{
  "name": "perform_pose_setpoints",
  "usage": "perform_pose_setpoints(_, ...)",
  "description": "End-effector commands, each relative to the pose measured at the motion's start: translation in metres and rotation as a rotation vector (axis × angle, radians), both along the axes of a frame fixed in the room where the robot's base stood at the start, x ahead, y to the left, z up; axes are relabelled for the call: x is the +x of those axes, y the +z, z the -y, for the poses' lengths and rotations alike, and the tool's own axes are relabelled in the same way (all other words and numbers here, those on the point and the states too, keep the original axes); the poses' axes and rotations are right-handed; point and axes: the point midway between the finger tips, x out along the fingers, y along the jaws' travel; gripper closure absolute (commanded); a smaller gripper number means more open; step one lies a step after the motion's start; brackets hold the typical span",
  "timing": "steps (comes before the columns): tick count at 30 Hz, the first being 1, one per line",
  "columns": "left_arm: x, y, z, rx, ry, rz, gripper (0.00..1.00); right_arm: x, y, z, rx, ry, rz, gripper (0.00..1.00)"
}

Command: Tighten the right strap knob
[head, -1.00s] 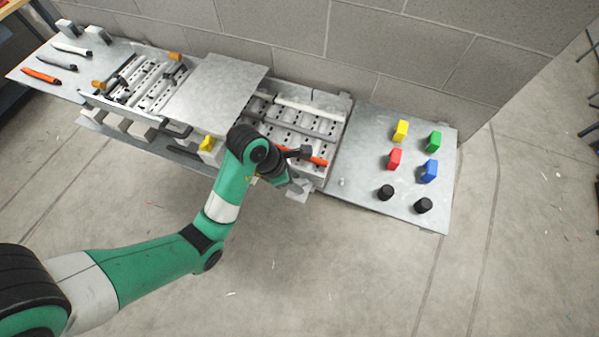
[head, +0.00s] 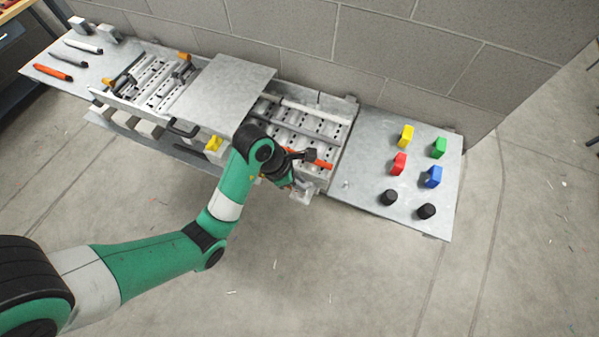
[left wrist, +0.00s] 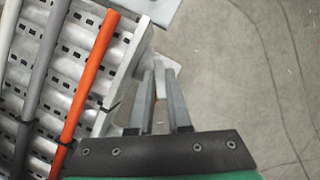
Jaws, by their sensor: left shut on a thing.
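My left gripper (head: 296,186) reaches down at the front right of the drive row, beside the open bay with the white, grey and orange rods. The pale block (head: 303,198) also shows below the gripper in the head view. A yellow knob (head: 213,143) stands at the front further left.
A grey cover plate (head: 222,85) lies left of the open bay. The right panel (head: 375,150) carries several coloured and black knobs. Loose rods lie on the left panel (head: 40,66). A block wall stands close behind; the floor in front is clear.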

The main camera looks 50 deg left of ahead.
Motion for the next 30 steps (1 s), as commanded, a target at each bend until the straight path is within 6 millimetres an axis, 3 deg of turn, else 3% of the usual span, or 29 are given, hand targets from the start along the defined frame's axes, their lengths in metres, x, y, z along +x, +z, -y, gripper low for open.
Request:
perform_pose_setpoints(15,0.001,0.003,-0.003,-0.001,-0.375,-0.004,1.00,0.000,0.040,0.000,0.000,0.000,0.000,0.50)
perform_pose_setpoints(30,0.004,0.000,-0.003,-0.002,-0.851,-0.002,1.00,0.000,0.047,0.000,0.000,0.000,0.000,0.50)
